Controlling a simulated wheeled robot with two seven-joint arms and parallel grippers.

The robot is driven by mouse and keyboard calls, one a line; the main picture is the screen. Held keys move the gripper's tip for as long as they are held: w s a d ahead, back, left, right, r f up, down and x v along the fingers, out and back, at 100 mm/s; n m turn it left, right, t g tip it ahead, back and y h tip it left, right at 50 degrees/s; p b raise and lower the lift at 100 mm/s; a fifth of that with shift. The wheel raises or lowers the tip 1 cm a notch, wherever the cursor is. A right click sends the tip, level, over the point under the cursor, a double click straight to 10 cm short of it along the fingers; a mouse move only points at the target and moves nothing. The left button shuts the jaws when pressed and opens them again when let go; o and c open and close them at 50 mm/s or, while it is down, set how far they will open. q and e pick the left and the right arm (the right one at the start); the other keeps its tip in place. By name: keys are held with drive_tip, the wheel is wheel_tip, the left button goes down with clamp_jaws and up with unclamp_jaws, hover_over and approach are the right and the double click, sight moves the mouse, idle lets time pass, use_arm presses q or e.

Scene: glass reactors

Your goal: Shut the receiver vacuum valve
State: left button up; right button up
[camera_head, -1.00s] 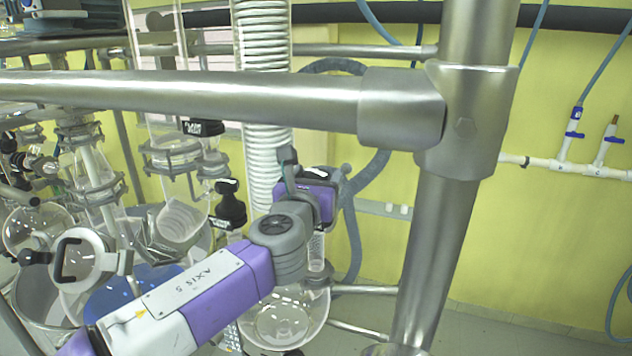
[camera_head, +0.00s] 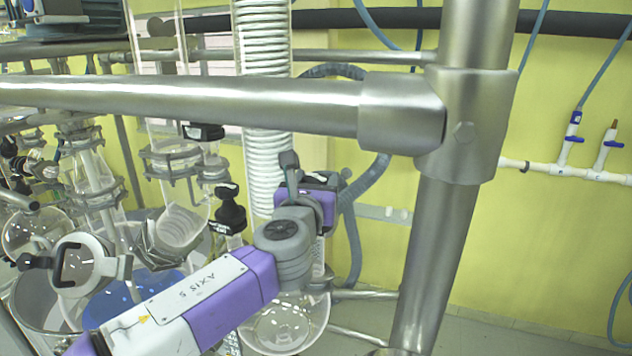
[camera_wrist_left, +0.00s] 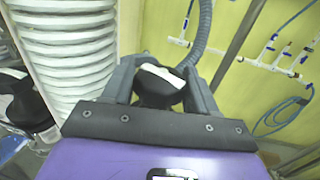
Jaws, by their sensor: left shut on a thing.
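In the left wrist view a black valve knob with a white top (camera_wrist_left: 158,86) sits between the two grey fingers of my left gripper (camera_wrist_left: 160,70). The fingers are shut on its sides. In the head view my left gripper (camera_head: 318,180) is beside the white coiled glass column, above the round glass receiver flask (camera_head: 285,325). There the held knob is mostly hidden by the gripper and wrist. The valve's stem and its seat are hidden, so I cannot tell how far it is turned. My right gripper is not in view.
A thick steel rail (camera_head: 200,97) and post (camera_head: 440,240) stand close in front. Another black valve knob (camera_head: 230,205) is left of my wrist. The white coiled column (camera_head: 265,160) and a grey hose (camera_head: 352,230) run close by. Yellow wall lies behind.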

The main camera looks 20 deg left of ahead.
use_arm(q)
drive_tip(key=m+h+p, duration=0.1)
drive_tip(key=m+h, duration=0.1)
drive_tip(key=h, duration=0.2)
drive_tip(key=shift+r+m, duration=0.1)
drive_tip(key=shift+m, duration=0.3)
drive_tip(key=m+h+p, duration=0.2)
drive_tip(key=m+h, duration=0.1)
drive_tip(key=h, duration=0.2)
drive_tip(key=shift+a+h, duration=0.1)
drive_tip(key=shift+h, duration=0.2)
drive_tip(key=shift+m+g+h+p, duration=0.35)
drive_tip(key=shift+m+g+h, duration=0.15)
drive_tip(key=shift+m+h, duration=0.2)
drive_tip(key=o, duration=0.7)
drive_tip(key=shift+o, duration=0.2)
